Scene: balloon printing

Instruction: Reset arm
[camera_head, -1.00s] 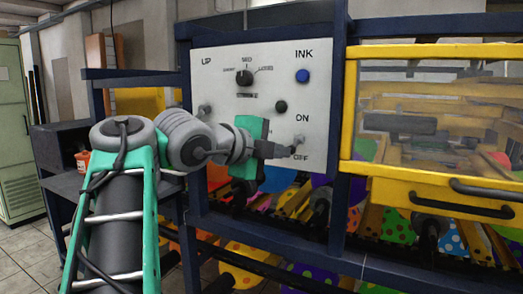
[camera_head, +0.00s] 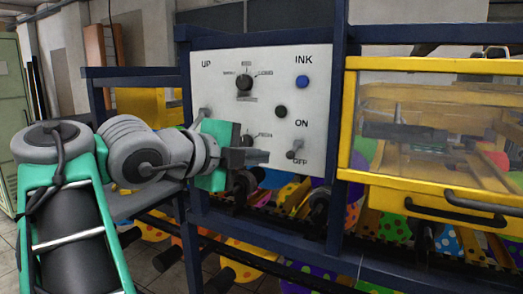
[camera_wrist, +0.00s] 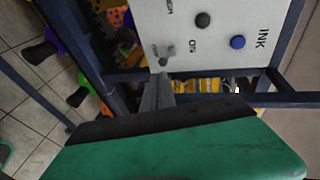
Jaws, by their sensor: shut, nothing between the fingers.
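My gripper (camera_head: 262,157) is shut and empty in the head view. It is in front of the lower part of the white control panel (camera_head: 218,72). Its fingertips are to the left of the ON/OFF switch (camera_head: 295,149), apart from it in that view. In the wrist view the shut fingers (camera_wrist: 162,82) point toward the panel, with the switch (camera_wrist: 163,57) just beyond their tips. The blue INK button (camera_head: 302,82) and a dark button (camera_head: 281,111) are on the panel, as is a selector knob (camera_head: 244,83). My gripper covers part of the panel's lower left.
A yellow-framed clear drawer (camera_head: 440,130) with a dark handle (camera_head: 462,208) is right of the panel. Dark blue frame bars (camera_head: 337,130) surround the panel. Colourful balloons (camera_head: 300,268) lie on the machine below. A grey shelf (camera_head: 150,203) is behind my arm.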

